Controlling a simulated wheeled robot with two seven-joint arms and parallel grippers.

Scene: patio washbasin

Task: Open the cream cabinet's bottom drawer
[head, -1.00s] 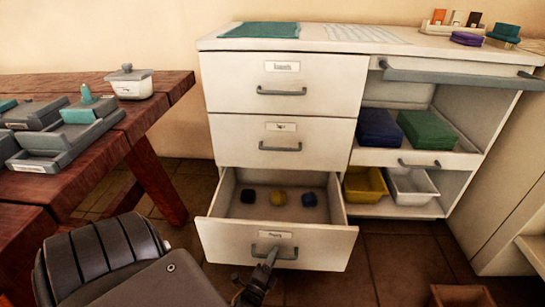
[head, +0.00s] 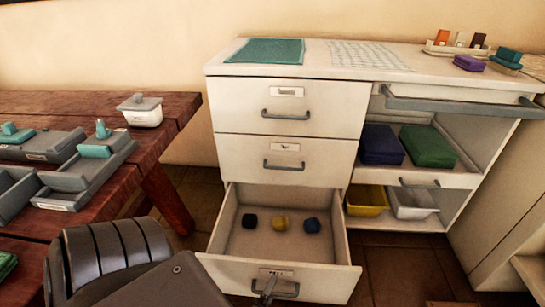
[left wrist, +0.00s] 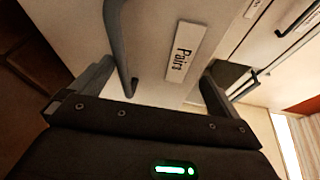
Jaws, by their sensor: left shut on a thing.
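The cream cabinet (head: 232,150) has three drawers on its left side. In the left wrist view the handle (left wrist: 118,50) and the drawer's label (left wrist: 182,51) show close by. My right gripper is out of view.
A wooden table (head: 165,150) with grey trays (head: 75,180) and a lidded white tub (head: 142,111) stands at the left. The open shelves at the right hold blue (head: 381,145) and green (head: 428,147) stacks, with yellow (head: 365,198) and white (head: 413,203) bins below.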

